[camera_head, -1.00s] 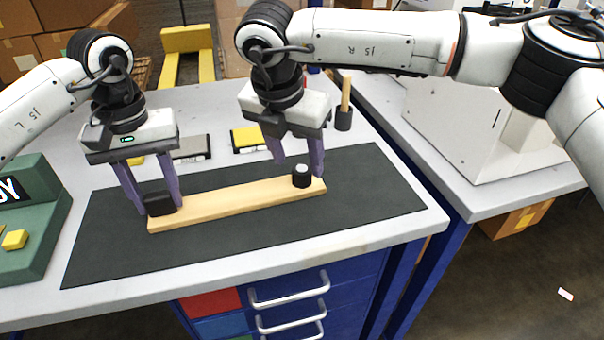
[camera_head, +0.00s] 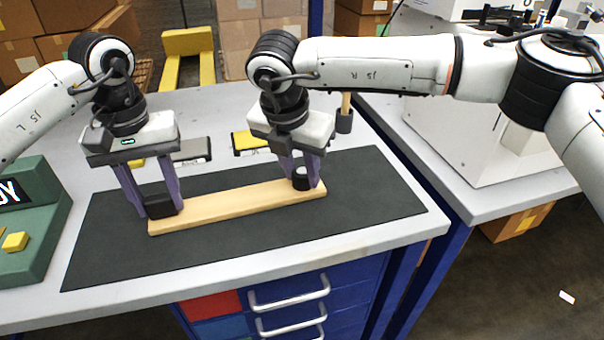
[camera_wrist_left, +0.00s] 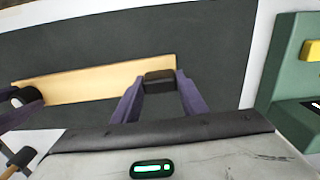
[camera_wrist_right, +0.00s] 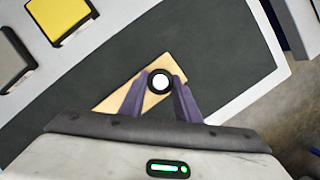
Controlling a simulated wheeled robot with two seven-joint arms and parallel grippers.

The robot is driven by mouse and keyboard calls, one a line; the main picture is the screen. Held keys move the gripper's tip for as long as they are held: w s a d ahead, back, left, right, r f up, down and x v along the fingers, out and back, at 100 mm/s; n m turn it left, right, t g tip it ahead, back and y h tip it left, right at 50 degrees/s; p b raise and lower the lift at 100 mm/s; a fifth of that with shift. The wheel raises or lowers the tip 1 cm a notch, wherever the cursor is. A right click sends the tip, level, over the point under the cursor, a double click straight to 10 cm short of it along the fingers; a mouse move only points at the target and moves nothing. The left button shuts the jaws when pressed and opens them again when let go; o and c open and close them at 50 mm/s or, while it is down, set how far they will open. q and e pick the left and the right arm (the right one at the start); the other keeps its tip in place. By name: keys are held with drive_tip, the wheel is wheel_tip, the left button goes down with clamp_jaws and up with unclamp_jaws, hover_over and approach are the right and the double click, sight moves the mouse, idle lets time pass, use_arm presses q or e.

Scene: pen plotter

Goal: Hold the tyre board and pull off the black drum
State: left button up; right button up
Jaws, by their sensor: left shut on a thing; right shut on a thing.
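The tyre board (camera_head: 235,206) is a long pale wooden board lying on the dark mat. A black block (camera_head: 161,206) sits at its left end. My left gripper (camera_head: 160,212) is shut on this block; it also shows between the fingers in the left wrist view (camera_wrist_left: 160,81). The black drum (camera_head: 301,178), a short cylinder with a white top, stands at the board's right end. My right gripper (camera_head: 304,181) is shut on the drum. In the right wrist view the drum (camera_wrist_right: 160,81) is between the fingertips, over the board (camera_wrist_right: 125,92).
The dark mat (camera_head: 370,190) has free room around the board. A green stand (camera_head: 35,225) is at the left edge. A white machine (camera_head: 470,150) stands at right.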

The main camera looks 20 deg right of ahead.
sight(301, 173)
use_arm(q)
drive_tip(key=o, duration=1.2)
drive_tip(key=shift+c, duration=0.2)
use_arm(e)
wheel_tip(301, 173, up, 10)
use_arm(q)
drive_tip(key=shift+r, duration=0.15)
